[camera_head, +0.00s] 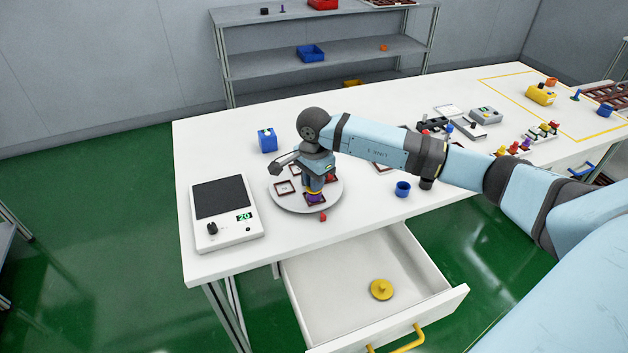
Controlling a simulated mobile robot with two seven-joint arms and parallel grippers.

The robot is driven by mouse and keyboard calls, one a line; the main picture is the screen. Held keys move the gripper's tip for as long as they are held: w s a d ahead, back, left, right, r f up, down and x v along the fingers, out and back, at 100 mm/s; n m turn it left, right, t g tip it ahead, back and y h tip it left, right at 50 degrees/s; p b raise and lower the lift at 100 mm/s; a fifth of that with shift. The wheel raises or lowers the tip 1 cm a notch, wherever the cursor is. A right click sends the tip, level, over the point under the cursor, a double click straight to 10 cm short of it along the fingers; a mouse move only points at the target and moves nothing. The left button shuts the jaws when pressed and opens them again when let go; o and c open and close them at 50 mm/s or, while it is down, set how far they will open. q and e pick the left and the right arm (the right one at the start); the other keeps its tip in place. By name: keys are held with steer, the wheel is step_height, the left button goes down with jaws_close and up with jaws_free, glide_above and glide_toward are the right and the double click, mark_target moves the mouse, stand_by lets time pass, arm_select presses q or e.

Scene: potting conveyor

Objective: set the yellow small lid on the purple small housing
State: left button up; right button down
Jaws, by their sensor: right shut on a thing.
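My right gripper (315,187) points down over the round white turntable (290,206). It is shut on a small yellow piece, which looks like the yellow small lid (315,192) and is mostly hidden by the fingers. The purple small housing (315,199) is right under it on a dark square frame on the turntable. The lid and housing look close or touching; I cannot tell if the lid is seated. Another yellow lid-like disc with a knob (381,290) lies in the open drawer. My left gripper is not in view.
The open white drawer (340,331) sticks out at the front. A small red piece (323,217) is near the turntable's front.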

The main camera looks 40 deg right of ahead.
steer(key=shift+f+b, duration=0.3)
steer(key=shift+b, duration=0.1)
stand_by(0.4)
steer(key=c, duration=1.1)
jaws_free()
steer(key=shift+o, duration=0.2)
steer(key=shift+r, duration=0.1)
step_height(320, 180, up, 14)
steer(key=shift+f, duration=0.2)
